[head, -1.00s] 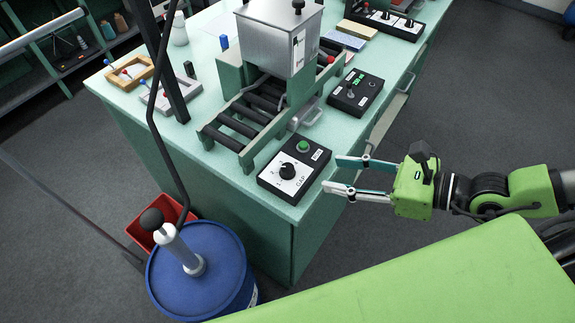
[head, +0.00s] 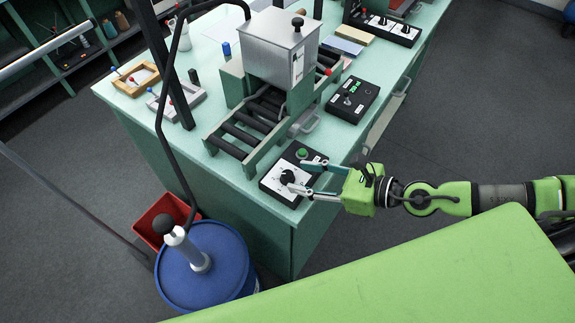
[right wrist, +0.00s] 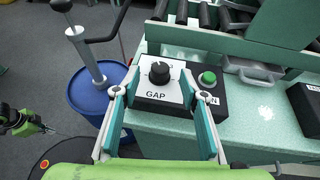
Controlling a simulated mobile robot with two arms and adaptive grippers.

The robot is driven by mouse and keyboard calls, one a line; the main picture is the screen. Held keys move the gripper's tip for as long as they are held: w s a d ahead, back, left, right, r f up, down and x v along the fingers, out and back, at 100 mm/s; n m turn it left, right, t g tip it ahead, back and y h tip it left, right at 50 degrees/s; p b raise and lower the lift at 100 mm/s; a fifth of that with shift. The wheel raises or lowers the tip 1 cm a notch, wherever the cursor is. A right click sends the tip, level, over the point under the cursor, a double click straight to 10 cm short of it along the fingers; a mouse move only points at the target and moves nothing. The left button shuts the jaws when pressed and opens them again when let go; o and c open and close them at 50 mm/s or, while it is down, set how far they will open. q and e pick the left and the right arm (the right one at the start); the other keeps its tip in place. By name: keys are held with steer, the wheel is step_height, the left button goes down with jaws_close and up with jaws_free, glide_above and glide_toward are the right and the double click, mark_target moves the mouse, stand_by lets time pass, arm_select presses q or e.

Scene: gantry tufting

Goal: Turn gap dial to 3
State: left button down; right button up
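The gap dial is a black knob (right wrist: 160,72) on a white plate marked GAP, on a black control box (right wrist: 208,108) with a green button (right wrist: 208,77). In the head view the knob (head: 287,177) and box (head: 268,186) are at the bench's near corner. My right gripper (head: 297,175) is open over the box. In the right wrist view its fingertips (right wrist: 161,73) stand on either side of the knob, with gaps showing. The dial's setting is too small to read. What looks like my left gripper (right wrist: 40,131) shows at that view's left edge; its fingers are unclear.
A roller conveyor (head: 240,135) with a metal housing (head: 275,50) stands just behind the box. Another black control box (head: 352,98) is to the right. A blue drum (head: 215,270) and red bin (head: 150,222) stand beside the bench (head: 250,225).

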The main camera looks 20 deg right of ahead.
mark_target(288, 174)
steer(key=p+x, duration=0.2)
steer(key=x, duration=0.2)
steer(key=shift+w+r, duration=0.1)
steer(key=shift+w+a+f+p, duration=0.35)
steer(key=shift+f+p, duration=0.05)
steer(key=shift+p, duration=0.05)
steer(key=c, duration=1.1)
